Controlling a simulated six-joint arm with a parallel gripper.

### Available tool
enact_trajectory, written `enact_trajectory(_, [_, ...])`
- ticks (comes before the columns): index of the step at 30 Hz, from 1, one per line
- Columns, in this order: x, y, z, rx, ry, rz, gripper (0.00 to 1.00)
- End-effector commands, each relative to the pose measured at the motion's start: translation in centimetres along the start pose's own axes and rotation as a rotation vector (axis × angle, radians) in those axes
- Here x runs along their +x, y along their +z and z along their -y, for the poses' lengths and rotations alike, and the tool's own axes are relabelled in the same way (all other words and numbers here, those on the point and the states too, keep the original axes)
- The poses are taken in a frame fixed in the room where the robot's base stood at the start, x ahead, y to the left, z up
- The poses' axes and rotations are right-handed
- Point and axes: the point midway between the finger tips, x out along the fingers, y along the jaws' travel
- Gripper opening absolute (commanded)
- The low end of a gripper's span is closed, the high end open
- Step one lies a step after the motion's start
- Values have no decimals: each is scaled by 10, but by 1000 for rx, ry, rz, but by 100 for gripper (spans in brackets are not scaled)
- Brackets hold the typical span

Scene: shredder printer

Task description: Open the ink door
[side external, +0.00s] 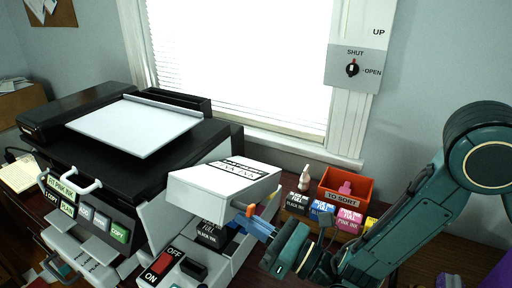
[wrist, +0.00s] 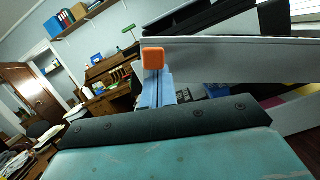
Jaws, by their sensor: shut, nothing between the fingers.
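The white ink door (side external: 222,182) is a box-like lid with black lettering on top, at the printer's right side in the side external view. It stands raised and tilted, with a dark cartridge (side external: 212,235) labelled FULL showing beneath it. My gripper (side external: 252,212) is shut and empty, with its orange tip close to the door's lower right edge. In the wrist view my gripper (wrist: 153,60) has its orange tip in front of a long grey panel (wrist: 230,55), which looks like the door. I cannot tell whether the tip touches it.
The black printer (side external: 60,125) with a white sheet on its scanner fills the left. Several ink boxes (side external: 322,210) and an orange TO SORT bin (side external: 345,185) stand behind my gripper. A red OFF/ON switch (side external: 162,263) is at the front. A SHUT/OPEN knob (side external: 352,69) is on the wall.

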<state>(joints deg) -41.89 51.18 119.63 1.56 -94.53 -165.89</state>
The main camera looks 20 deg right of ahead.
Motion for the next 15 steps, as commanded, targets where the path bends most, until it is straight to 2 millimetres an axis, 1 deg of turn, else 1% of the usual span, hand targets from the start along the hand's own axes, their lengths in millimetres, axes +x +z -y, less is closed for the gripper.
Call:
enact_trajectory(8, [3, 11, 0, 0, 2, 1, 0])
enact_trajectory(15, [9, 33, 3, 10, -1, 3, 0])
